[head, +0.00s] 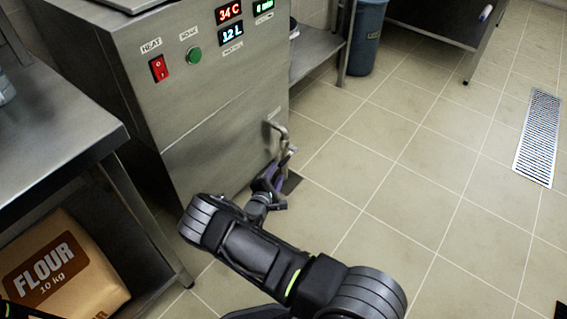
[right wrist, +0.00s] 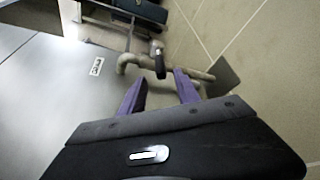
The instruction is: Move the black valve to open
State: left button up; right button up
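The black valve (right wrist: 159,64) shows in the right wrist view as a small dark handle on a pale metal drain pipe (right wrist: 130,62). In the head view the pipe (head: 281,131) comes out low on the steel cooker's front, and I cannot pick out the valve clearly there. My right gripper (head: 279,176) is close to the pipe. In the right wrist view its purple fingers (right wrist: 158,91) are apart, with nothing held between them. The handle appears just beyond the gap between the fingertips. My left gripper is not in view.
The steel cooker (head: 205,110) carries a red switch (head: 159,68), a green button (head: 194,55) and lit displays. A steel table (head: 50,120) and a flour bag (head: 62,265) are at left. A blue-grey bin (head: 366,38) stands behind. Open tiled floor with a drain grate (head: 538,135) lies at right.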

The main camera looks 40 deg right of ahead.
aim_at(281, 166)
jog(key=b+x, duration=0.3)
jog(key=x, duration=0.4)
jog(key=shift+f+b, duration=0.2)
jog(key=shift+b, duration=0.15)
jog(key=shift+w+d, duration=0.2)
jog(key=shift+d, duration=0.15)
jog(key=shift+r, duration=0.1)
jog(key=shift+c, duration=0.4)
grip_shut()
